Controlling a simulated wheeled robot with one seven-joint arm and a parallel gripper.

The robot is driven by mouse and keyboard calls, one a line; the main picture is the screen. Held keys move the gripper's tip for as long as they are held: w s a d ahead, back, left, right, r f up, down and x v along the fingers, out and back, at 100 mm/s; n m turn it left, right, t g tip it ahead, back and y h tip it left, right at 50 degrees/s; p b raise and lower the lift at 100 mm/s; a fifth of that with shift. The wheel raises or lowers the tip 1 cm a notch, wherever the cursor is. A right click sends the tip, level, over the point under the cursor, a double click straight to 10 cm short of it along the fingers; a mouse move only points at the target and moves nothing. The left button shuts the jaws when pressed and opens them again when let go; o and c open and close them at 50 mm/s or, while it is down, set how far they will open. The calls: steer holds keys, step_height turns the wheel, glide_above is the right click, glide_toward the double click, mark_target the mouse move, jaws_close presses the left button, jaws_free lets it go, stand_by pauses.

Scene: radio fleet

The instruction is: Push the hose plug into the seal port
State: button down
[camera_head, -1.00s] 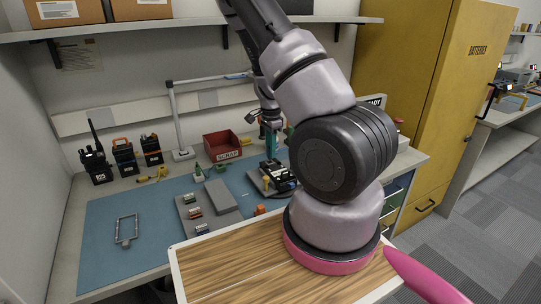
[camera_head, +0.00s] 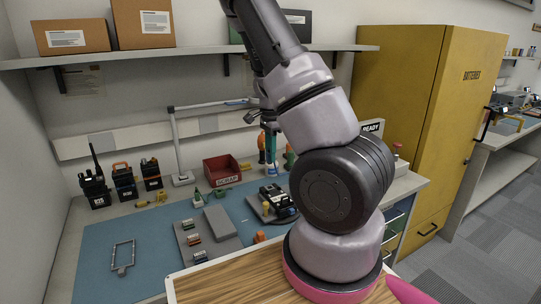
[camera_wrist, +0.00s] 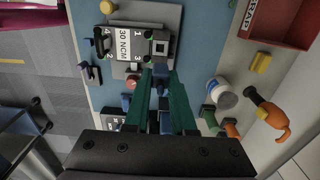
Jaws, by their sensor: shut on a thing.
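My gripper (camera_wrist: 161,80) is shut on a small dark blue piece (camera_wrist: 160,72), which I take to be the hose plug; the green fingers hide much of it. In the wrist view its tip points toward a grey fixture holding a unit labelled 30 NCM (camera_wrist: 123,44). A dark square opening (camera_wrist: 160,46) shows in a pale frame on that unit, just beyond the fingertips. I cannot tell whether this is the seal port. In the head view the gripper (camera_head: 270,160) is partly behind my arm, above and behind the black and white unit (camera_head: 272,193) on its fixture.
A white bottle (camera_wrist: 226,98) and an orange-handled tool (camera_wrist: 270,112) stand close to the right of the fingers. The red scrap bin (camera_head: 222,170) is left of the gripper. A grey tray with small parts (camera_head: 202,250) lies on the blue mat (camera_head: 92,245), which is mostly clear at left.

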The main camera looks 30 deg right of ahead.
steer(key=shift+r, duration=1.3)
steer(key=shift+f, duration=0.1)
